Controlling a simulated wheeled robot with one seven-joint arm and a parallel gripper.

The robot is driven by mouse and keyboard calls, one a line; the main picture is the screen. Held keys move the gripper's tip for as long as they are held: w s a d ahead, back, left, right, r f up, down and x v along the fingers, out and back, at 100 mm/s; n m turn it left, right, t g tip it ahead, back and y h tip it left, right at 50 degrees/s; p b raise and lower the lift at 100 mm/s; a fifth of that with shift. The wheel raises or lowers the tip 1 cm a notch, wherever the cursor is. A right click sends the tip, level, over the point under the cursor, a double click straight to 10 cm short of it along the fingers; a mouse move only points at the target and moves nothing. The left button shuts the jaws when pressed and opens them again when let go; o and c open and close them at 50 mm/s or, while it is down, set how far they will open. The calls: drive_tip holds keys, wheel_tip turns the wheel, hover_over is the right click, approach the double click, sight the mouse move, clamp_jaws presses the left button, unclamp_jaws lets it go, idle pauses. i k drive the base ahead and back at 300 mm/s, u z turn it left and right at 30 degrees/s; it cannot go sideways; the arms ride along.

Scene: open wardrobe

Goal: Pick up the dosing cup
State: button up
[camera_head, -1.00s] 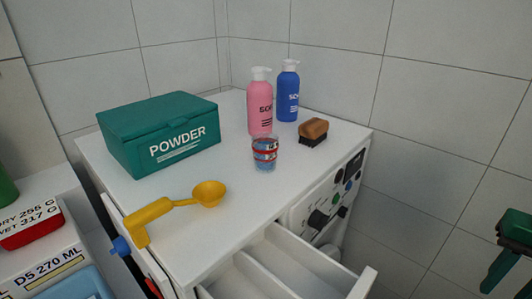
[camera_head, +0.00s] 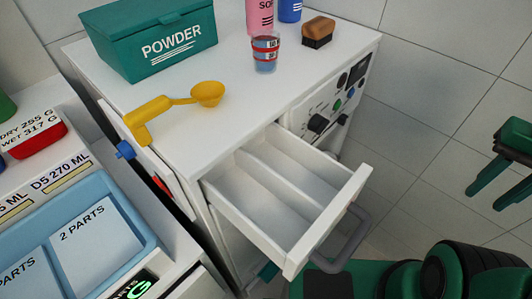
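The dosing cup appears to be the small clear cup (camera_head: 265,52) with red bands and blue showing in it. It stands upright on the white top (camera_head: 225,117) of the washing machine cabinet, near its right part. My gripper (camera_head: 484,199) is at the right edge of the head view, far to the right of the cup and apart from it. Its two green fingers are spread and nothing shows between them.
A green powder box (camera_head: 150,40), yellow scoop (camera_head: 175,102), brush (camera_head: 318,31), pink bottle (camera_head: 260,17) and blue bottle (camera_head: 290,10) share the top. An open, empty drawer (camera_head: 290,190) juts out below. A blue tray (camera_head: 140,225) is at left.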

sight(265, 43)
drive_tip(key=z, duration=0.35)
drive_tip(key=k, duration=1.05)
drive_tip(key=u, duration=0.4)
drive_tip(key=i, duration=0.5)
drive_tip(key=z, duration=0.05)
